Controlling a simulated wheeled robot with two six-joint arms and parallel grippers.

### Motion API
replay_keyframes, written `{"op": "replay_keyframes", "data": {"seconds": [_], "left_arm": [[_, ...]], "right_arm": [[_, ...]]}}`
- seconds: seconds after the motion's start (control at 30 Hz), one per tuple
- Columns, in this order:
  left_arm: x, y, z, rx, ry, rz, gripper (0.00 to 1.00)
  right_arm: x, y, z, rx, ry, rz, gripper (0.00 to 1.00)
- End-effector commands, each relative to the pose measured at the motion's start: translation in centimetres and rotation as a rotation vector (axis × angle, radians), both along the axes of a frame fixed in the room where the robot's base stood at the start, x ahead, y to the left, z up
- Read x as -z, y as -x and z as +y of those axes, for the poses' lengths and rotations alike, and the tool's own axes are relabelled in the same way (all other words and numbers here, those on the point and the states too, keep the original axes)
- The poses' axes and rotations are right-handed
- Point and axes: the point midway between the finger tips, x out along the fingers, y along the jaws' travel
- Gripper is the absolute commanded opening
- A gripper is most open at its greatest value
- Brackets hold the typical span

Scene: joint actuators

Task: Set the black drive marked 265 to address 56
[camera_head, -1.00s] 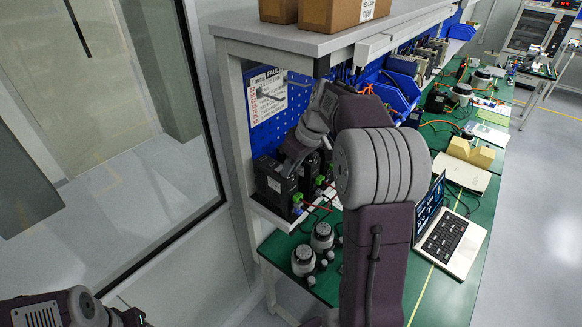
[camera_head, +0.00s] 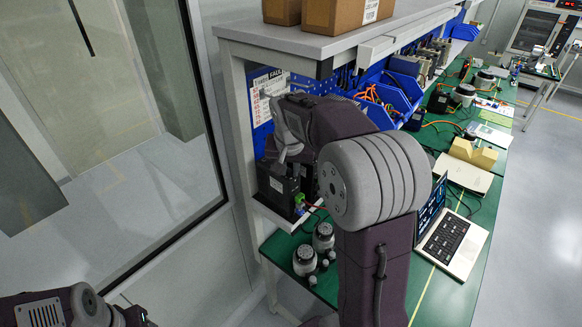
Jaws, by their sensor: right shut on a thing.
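A black drive (camera_head: 275,184) stands upright on the white shelf at the left end of the bench, with a green connector at its lower front. Its marking is not legible here. Another black drive beside it is mostly hidden behind my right arm. My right gripper (camera_head: 283,153) points down at the top of the black drive and seems shut on it. The contact is small, and my fingers partly hide it. My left gripper (camera_head: 137,318) is at the bottom left edge, away from the bench, and its jaws are not clear.
Two round grey motors (camera_head: 305,260) stand on the green bench below the shelf. An open laptop (camera_head: 450,240) is right of my arm. Blue bins (camera_head: 385,98) line the back. Cardboard boxes (camera_head: 345,12) sit on the top shelf. A glass panel is at left.

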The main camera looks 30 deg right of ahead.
Motion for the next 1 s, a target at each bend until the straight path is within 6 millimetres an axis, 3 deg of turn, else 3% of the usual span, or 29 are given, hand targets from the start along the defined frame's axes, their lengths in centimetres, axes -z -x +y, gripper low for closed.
{"op": "replay_keyframes", "data": {"seconds": [0.5, 1.0], "left_arm": [[-0.11, 0.0, 0.0, 0.0, 0.0, 0.0, 0.6], [-0.13, 0.0, 0.0, 0.0, 0.0, 0.0, 0.6]], "right_arm": [[-0.01, -0.32, 0.33, 0.379, -0.001, -0.003, 0.0], [0.01, -0.33, 0.37, 0.488, -0.002, -0.001, 0.0]]}}
